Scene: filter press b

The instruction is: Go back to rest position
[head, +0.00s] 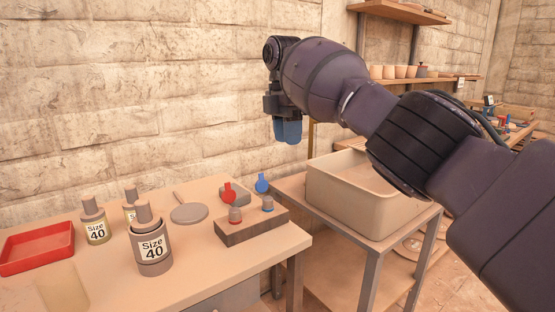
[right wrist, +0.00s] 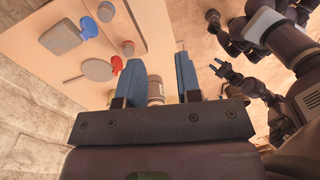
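My right gripper (head: 287,130) hangs fingers-down in the head view, above and behind the far right corner of the worktable. Its blue fingers overlap there. In the right wrist view my right gripper (right wrist: 158,78) shows two blue fingers spread wide apart, with nothing held between them. A bottle shows in the gap, but farther off on the table. My left gripper (right wrist: 223,69) is out of the head view. It shows small at the right of the right wrist view, with its fingers apart and nothing seen between them.
The worktable (head: 205,265) carries a red tray (head: 37,248), several Size 40 bottles (head: 150,245), a grey disc (head: 189,214) and a block with two knobs (head: 251,225). Red (head: 229,193) and blue (head: 262,183) paddles stand behind it. A beige bin (head: 360,200) sits on a side table under my right arm.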

